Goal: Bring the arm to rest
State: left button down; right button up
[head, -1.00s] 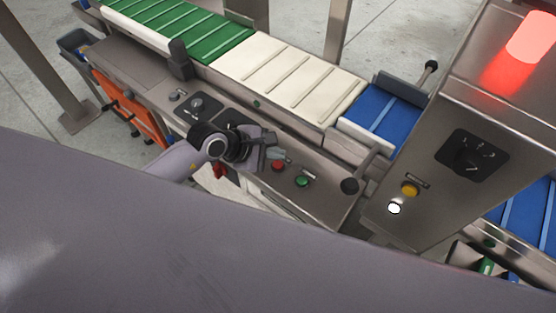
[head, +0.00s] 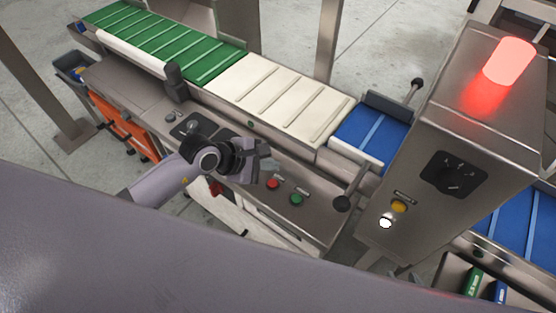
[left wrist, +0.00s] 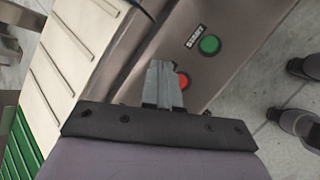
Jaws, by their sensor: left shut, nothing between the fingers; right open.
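My left gripper (head: 270,160) hangs over the conveyor's control panel (head: 318,212), just behind the red button (head: 272,184) in the head view. Its fingers are shut with nothing between them. In the left wrist view, the closed fingers (left wrist: 164,84) overlap part of the red button (left wrist: 184,80); the green button (left wrist: 209,44) is clear beside them. I cannot tell the exact height of the fingertips above the panel. My left arm (head: 160,188) reaches in from the left. My right gripper is not in view.
A conveyor with green (head: 165,40), white (head: 280,95) and blue (head: 372,130) belts runs behind the panel. A steel cabinet (head: 430,140) with a lit red lamp (head: 510,62) rises at right.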

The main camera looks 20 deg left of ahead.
pick_arm(q)
jog(key=s+d+r+n+t+h, duration=0.3)
jog(key=s+d+r+n+h, duration=0.25)
jog(key=n, duration=0.75)
jog(key=s+a+f+n+t+y, duration=0.25)
jog(key=a+n+y, duration=0.2)
jog(key=n, duration=1.05)
jog(key=s+a+f+n+t+y, duration=0.2)
jog(key=a+f+n+y, duration=0.3)
jog(key=n, duration=1.1)
jog(key=s+a+f+n+g, duration=0.2)
jog(key=s+f+n+g, duration=0.1)
jog(key=s+n, duration=0.3)
jog(key=shift+s+f+n+g, duration=0.35)
jog(key=shift+f+n, duration=0.4)
jog(key=shift+n, duration=0.05)
